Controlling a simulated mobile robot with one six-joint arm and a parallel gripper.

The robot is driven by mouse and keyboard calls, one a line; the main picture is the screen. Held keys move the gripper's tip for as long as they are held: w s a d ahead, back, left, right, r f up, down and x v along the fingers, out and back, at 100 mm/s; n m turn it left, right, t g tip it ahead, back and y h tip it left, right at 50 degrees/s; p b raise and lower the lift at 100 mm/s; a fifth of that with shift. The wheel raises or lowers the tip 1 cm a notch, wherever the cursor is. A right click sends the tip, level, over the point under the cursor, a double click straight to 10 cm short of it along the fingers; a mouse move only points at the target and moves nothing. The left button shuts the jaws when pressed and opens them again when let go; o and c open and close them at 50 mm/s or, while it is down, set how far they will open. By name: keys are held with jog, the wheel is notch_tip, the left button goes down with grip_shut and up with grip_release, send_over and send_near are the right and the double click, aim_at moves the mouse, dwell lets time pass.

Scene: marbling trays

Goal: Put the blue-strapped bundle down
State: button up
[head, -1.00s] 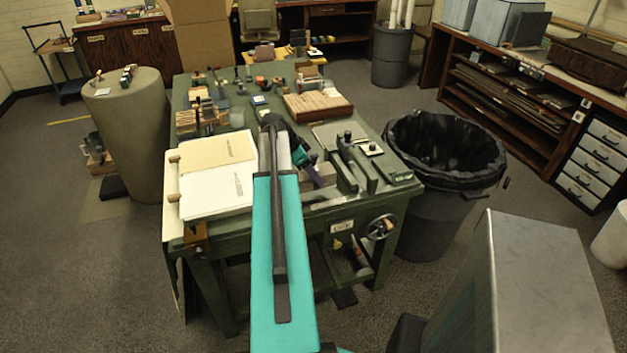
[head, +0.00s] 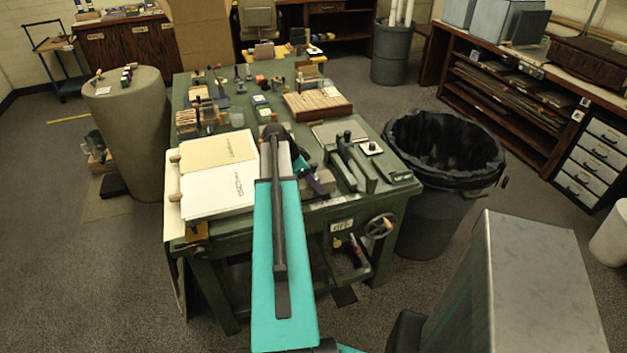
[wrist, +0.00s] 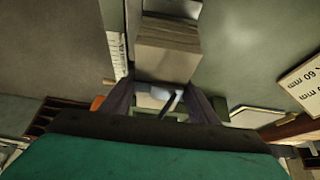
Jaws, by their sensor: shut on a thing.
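My gripper (wrist: 160,100) is shut on the blue-strapped bundle (wrist: 167,52), a grey-brown layered block that reaches out past the fingertips in the wrist view. A pale bluish patch, possibly the strap, shows between the fingers. In the head view my gripper (head: 314,182) is over the front part of the green worktable (head: 238,240), right of the open folder. My arm and gripper hide most of the bundle there. I cannot tell whether the bundle touches the surface under it.
The open folder (head: 215,190) lies at the table's front left. A wooden tray of blocks (head: 318,106) sits behind, and a dark-green clamp-like fixture (head: 352,165) stands close on the right. Several small items fill the back left. A black-lined bin (head: 440,200) stands beside the table.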

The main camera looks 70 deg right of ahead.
jog(key=shift+f+b, duration=0.55)
jog(key=shift+f, duration=0.05)
jog(key=o, duration=1.3)
jog(key=shift+r, duration=0.2)
jog(key=shift+r+p, duration=0.5)
jog(key=shift+p, duration=0.15)
jog(key=shift+b+v, duration=1.75)
jog(key=shift+v, duration=4.15)
jog(key=shift+r, duration=0.1)
